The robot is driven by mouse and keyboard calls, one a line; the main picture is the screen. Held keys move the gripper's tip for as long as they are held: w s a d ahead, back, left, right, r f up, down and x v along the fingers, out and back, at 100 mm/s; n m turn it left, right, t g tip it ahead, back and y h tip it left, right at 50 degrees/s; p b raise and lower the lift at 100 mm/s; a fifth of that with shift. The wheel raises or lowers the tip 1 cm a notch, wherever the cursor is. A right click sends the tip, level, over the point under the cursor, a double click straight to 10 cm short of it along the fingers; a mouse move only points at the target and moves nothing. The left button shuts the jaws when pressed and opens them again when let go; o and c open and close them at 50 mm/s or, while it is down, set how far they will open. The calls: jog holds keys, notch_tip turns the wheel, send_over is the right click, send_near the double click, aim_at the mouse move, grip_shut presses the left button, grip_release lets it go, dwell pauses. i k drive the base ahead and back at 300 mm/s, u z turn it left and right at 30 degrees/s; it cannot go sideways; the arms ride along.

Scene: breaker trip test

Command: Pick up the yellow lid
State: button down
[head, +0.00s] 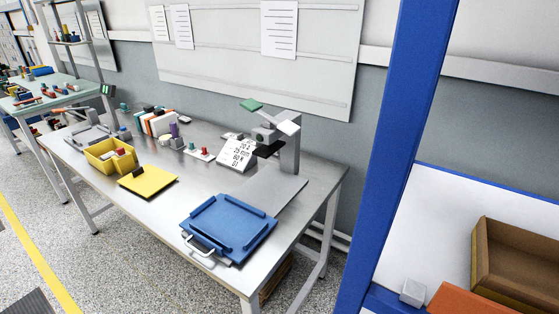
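The yellow lid (153,182) lies flat on the steel workbench (205,184), near its front edge. A dark upright handle (138,171) stands on its far left part. A yellow bin (104,163) with a few small items in it stands just left of the lid, apart from it or nearly touching; I cannot tell which. The bin is open at the top. My gripper is not in view.
A blue tray (234,213) with a metal handle lies right of the lid. A test stand (290,150) with a scale panel (238,152) rises behind it. A blue post (403,130) stands at right. Bare bench lies between lid and tray.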

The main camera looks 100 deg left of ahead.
aim_at(148, 180)
jog(key=z, duration=0.7)
jog(key=i, duration=0.9)
jog(key=u, duration=5.15)
jog(key=i, duration=0.5)
jog(key=u, duration=0.05)
